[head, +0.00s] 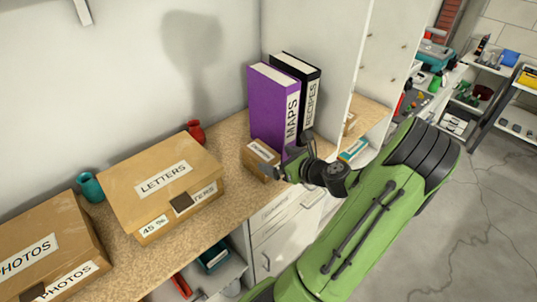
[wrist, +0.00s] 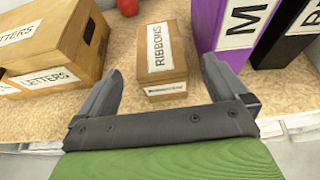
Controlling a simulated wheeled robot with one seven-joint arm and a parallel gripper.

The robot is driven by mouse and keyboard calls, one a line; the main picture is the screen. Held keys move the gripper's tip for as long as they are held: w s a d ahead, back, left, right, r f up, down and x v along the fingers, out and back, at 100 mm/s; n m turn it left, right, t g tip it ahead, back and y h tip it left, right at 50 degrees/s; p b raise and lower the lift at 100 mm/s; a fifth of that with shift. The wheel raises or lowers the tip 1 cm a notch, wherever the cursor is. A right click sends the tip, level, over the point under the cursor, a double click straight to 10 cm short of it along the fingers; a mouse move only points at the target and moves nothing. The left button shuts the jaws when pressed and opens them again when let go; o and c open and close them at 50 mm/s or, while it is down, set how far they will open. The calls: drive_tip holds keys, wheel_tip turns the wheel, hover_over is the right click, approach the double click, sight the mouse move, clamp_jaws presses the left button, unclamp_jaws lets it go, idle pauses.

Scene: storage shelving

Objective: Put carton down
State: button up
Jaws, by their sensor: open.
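A small brown carton labelled RIBBONS (wrist: 163,62) rests on the speckled shelf top, and it also shows in the head view (head: 261,160). It stands between the large LETTERS box and the purple MAPS binder. My gripper (wrist: 160,82) is open, its two fingers apart on either side of the carton's near end, with a visible gap on each side. In the head view my gripper (head: 283,172) is at the carton's near right corner, partly hidden by my wrist.
The LETTERS box (head: 162,180) is left of the carton, and a PHOTOS box (head: 50,245) is farther left. A purple MAPS binder (head: 273,105) and a black RECIPES binder (head: 305,80) stand to the right. A red vase (head: 195,131) and teal vase (head: 90,187) stand behind.

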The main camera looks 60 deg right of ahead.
drive_tip(key=v, duration=0.6)
drive_tip(key=w+a+r+n+g+y, duration=0.15)
drive_tip(key=w+a+n+g, duration=0.3)
drive_tip(key=a+n, duration=0.55)
drive_tip(key=w+a+r+n+g+y, duration=0.1)
drive_tip(key=w+a+n+g+y, duration=0.3)
drive_tip(key=a+n, duration=0.6)
drive_tip(key=s+a+r+n+h, duration=0.1)
drive_tip(key=s+a+r+n, duration=0.3)
drive_tip(key=a+n, duration=0.3)
drive_tip(key=s+a+r+n+h, duration=0.1)
drive_tip(key=s+a+r+n, duration=0.4)
drive_tip(key=n, duration=0.6)
drive_tip(key=shift+s+a+n+t+p, duration=0.35)
drive_tip(key=shift+s+a+t, duration=0.1)
drive_tip(key=shift+a, duration=0.5)
drive_tip(key=shift+a+h, duration=0.1)
drive_tip(key=shift+h, duration=0.15)
